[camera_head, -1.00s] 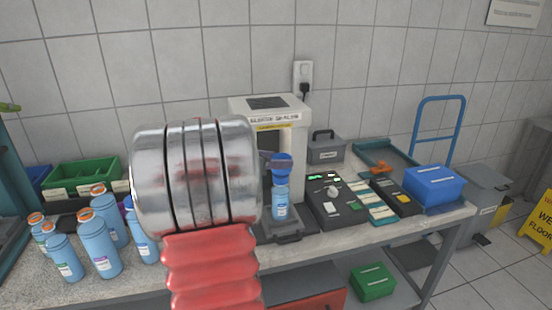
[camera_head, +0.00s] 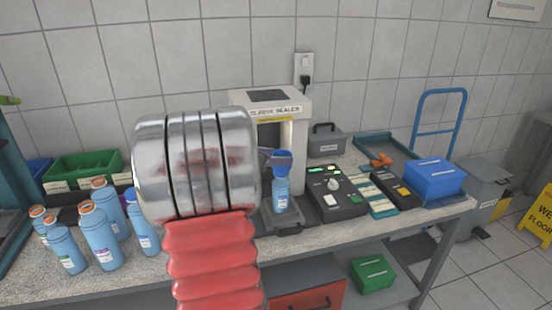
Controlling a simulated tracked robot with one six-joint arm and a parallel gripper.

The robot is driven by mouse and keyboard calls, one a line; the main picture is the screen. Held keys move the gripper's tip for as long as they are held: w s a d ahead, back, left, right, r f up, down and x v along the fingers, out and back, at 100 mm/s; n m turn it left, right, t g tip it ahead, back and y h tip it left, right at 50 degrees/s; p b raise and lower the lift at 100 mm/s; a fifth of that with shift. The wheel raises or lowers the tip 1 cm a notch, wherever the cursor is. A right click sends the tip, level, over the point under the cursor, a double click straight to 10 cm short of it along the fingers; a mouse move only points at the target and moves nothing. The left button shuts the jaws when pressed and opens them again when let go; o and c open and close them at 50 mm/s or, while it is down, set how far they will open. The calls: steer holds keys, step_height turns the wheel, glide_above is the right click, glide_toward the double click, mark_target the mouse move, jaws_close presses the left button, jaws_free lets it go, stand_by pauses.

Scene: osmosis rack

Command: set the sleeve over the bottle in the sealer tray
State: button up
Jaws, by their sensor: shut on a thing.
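A light blue bottle (camera_head: 281,194) with a white label stands upright in the dark sealer tray (camera_head: 288,228), in front of the white sleeve sealer (camera_head: 298,130). A darker blue sleeve (camera_head: 283,162) is at the top of the bottle. I cannot tell how far it is around the neck. My gripper (camera_head: 271,154) is mostly hidden behind the metal and red parts of my arm. Only a small grey-blue part shows at the sleeve's left side, shut on the sleeve.
Several blue bottles with orange tops (camera_head: 97,236) stand left on the bench. A green bin (camera_head: 82,165) is behind them. A control box (camera_head: 334,193) and a blue box (camera_head: 434,176) stand right of the tray. My arm hides the bench's middle.

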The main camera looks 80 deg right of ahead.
steer(key=shift+w, duration=0.1)
steer(key=o, duration=1.1)
steer(key=shift+c, duration=0.2)
steer(key=shift+a, duration=0.1)
steer(key=v, duration=1.3)
steer(key=shift+a, duration=0.3)
steer(key=shift+w+r, duration=0.1)
steer(key=shift+w, duration=0.05)
